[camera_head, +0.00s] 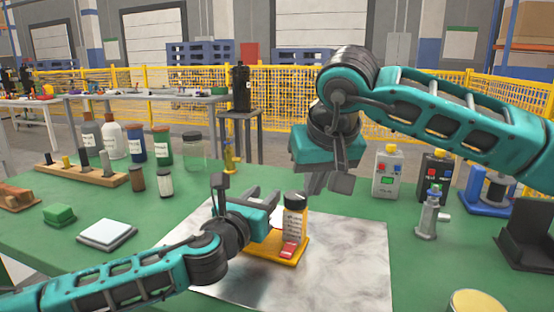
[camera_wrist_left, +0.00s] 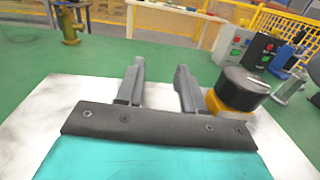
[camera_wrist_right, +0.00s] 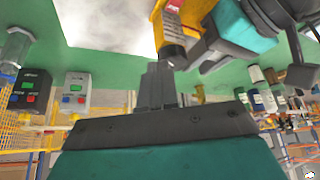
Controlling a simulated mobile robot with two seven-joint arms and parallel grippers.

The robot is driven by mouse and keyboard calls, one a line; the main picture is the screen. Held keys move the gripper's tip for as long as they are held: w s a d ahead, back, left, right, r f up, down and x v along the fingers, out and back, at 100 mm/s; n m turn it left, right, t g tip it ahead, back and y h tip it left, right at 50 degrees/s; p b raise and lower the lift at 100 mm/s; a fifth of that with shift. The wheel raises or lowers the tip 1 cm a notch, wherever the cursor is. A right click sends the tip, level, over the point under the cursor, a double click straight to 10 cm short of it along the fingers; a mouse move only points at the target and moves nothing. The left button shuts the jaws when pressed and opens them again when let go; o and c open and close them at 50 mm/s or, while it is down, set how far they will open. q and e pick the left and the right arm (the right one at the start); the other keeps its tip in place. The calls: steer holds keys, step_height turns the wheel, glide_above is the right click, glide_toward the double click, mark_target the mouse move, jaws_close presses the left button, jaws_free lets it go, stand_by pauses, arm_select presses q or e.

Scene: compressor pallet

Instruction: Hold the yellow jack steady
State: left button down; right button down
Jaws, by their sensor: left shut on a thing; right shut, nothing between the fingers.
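The yellow jack (camera_head: 262,251) sits low on the pale marbled mat. A small red piece (camera_head: 290,248) shows at the bottle's foot. In the left wrist view the fingers (camera_wrist_left: 160,72) stand apart, left of the bottle's black lid (camera_wrist_left: 241,86). My right gripper (camera_head: 317,184) is shut and empty, above and just behind the bottle. Its closed fingers show in the right wrist view (camera_wrist_right: 158,80).
Control boxes (camera_head: 387,174) and a grey metal fitting (camera_head: 428,215) stand to the right. A brass-yellow fitting (camera_head: 230,157) stands behind. Bottles and a wooden rack (camera_head: 85,176) are at the left. The mat's front right (camera_head: 345,265) is bare.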

mark_target(304, 214)
steer(key=shift+f, duration=1.55)
steer(key=shift+w+a, duration=0.1)
steer(key=shift+w, duration=0.05)
steer(key=shift+a, duration=0.2)
steer(key=shift+s+a, duration=0.3)
steer(key=shift+a, duration=0.2)
steer(key=shift+a, duration=0.1)
steer(key=shift+a, duration=0.25)
steer(key=shift+a, duration=0.3)
steer(key=shift+a, duration=0.15)
steer(key=shift+s, duration=0.15)
